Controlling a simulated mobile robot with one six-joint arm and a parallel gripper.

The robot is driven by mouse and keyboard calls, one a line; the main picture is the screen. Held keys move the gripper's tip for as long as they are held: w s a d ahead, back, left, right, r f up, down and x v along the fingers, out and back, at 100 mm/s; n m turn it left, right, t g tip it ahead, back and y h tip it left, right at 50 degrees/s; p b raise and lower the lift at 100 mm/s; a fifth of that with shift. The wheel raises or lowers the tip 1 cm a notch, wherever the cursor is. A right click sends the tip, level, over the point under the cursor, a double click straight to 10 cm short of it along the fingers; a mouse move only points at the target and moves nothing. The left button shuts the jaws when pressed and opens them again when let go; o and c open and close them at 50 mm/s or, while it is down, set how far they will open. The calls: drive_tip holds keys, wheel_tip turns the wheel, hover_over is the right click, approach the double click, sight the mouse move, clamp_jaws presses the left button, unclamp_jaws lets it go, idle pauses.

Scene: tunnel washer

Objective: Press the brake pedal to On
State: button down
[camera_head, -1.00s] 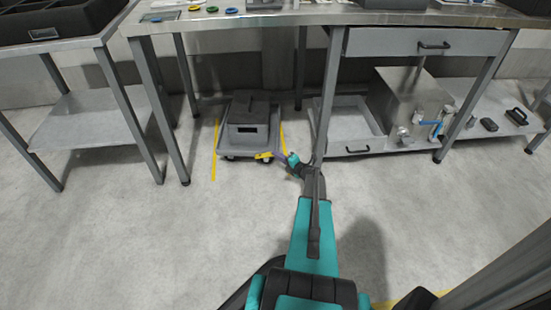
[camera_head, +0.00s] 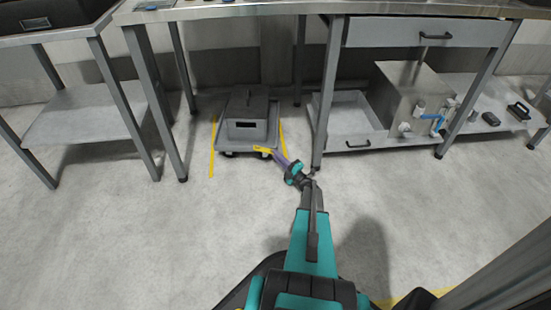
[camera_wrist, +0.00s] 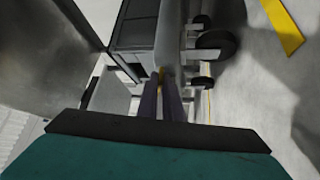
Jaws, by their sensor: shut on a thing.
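A grey wheeled cart (camera_head: 238,142) with a dark grey box (camera_head: 247,124) on it stands on the floor under the workbench. The brake pedal (camera_head: 262,150) is the yellow piece at the cart's front right edge. My gripper (camera_head: 272,153) reaches it from the front right, low near the floor. Its fingers are shut on the yellow pedal. In the wrist view my gripper (camera_wrist: 165,82) shows two dark fingers close together, with a bit of the yellow pedal (camera_wrist: 162,73) between their tips. The cart's wheels (camera_wrist: 215,43) show there too. Whether the pedal is down cannot be told.
Yellow floor lines (camera_head: 212,148) flank the cart. A bench leg (camera_head: 327,110) stands close right of my gripper. A low shelf (camera_head: 352,143) with a steel box (camera_head: 405,95) is further right. The floor in front is clear.

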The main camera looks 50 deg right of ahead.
drive_tip(key=shift+a+f, duration=0.1)
drive_tip(key=shift+f, duration=0.05)
idle(0.3)
drive_tip(key=c, duration=1.9)
unclamp_jaws()
drive_tip(key=p+v, duration=0.3)
drive_tip(key=v, duration=0.9)
drive_tip(key=shift+w, duration=0.15)
